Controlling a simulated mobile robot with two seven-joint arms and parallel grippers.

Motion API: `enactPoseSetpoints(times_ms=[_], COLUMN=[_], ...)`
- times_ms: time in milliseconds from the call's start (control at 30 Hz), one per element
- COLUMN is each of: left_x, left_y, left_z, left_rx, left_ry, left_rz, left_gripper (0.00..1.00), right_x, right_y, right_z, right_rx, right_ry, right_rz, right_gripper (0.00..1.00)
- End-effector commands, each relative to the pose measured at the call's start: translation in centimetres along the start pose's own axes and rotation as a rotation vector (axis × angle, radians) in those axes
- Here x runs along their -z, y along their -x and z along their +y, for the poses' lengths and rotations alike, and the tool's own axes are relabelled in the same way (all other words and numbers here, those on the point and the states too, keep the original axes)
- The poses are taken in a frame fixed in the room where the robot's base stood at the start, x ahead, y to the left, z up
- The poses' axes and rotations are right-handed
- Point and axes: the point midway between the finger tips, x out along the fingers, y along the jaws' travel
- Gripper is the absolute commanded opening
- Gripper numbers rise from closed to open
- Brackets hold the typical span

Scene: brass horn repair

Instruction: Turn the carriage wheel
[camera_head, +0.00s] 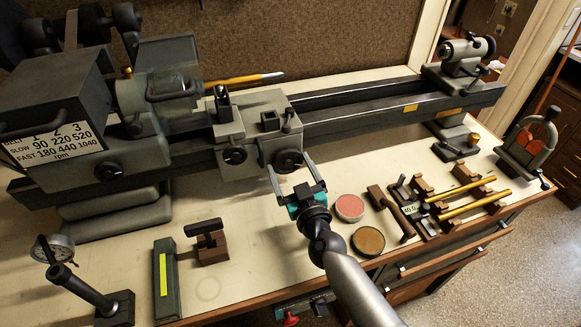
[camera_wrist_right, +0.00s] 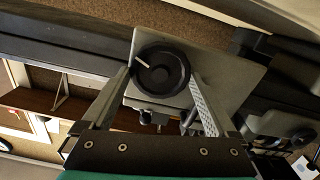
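The carriage wheel (camera_head: 286,160) is a black round handwheel on the front of the grey lathe carriage (camera_head: 262,122). In the right wrist view the wheel (camera_wrist_right: 160,72) faces me, with a pale mark at its upper left. My right gripper (camera_head: 292,170) is open at the front of the wheel. In the right wrist view its two fingers (camera_wrist_right: 163,78) stand apart on the left and right of the wheel. I cannot tell whether either finger touches the rim. My left gripper is not in view.
A smaller black knob (camera_head: 235,156) sits left of the wheel. A pink round tin (camera_head: 349,207) and a brown one (camera_head: 368,240) lie close to my right arm. A wooden block with a dark handle (camera_head: 208,243) and a green box (camera_head: 166,280) stand at front left.

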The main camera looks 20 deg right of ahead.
Motion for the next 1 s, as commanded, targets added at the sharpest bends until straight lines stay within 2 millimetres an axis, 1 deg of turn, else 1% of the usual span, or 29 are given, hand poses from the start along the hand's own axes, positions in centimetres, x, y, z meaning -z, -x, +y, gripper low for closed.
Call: enactPoseSetpoints(times_ms=[33, 67, 400, 567, 767, 1000], left_x=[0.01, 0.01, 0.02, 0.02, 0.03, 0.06], left_y=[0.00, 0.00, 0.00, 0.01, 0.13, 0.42], left_z=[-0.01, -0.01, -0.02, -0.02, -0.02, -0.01], left_rx=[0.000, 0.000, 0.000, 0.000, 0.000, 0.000], left_ry=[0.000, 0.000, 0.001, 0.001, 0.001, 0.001], left_rz=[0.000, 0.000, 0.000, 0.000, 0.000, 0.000], left_gripper=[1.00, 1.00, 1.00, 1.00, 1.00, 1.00], right_x=[-0.01, -0.01, -0.02, -0.02, 0.00, -0.01], right_y=[0.02, 0.02, 0.04, 0.04, 0.04, 0.04], right_z=[0.00, 0.00, 0.01, 0.01, 0.02, -0.02], right_rx=[0.000, 0.000, 0.000, 0.000, 0.000, 0.002], right_ry=[0.000, 0.000, 0.000, -0.006, -0.057, -0.218], right_rz=[0.000, 0.000, 0.000, 0.000, 0.000, -0.001], right_gripper=[0.80, 0.76, 0.38, 0.38, 0.38, 0.38])
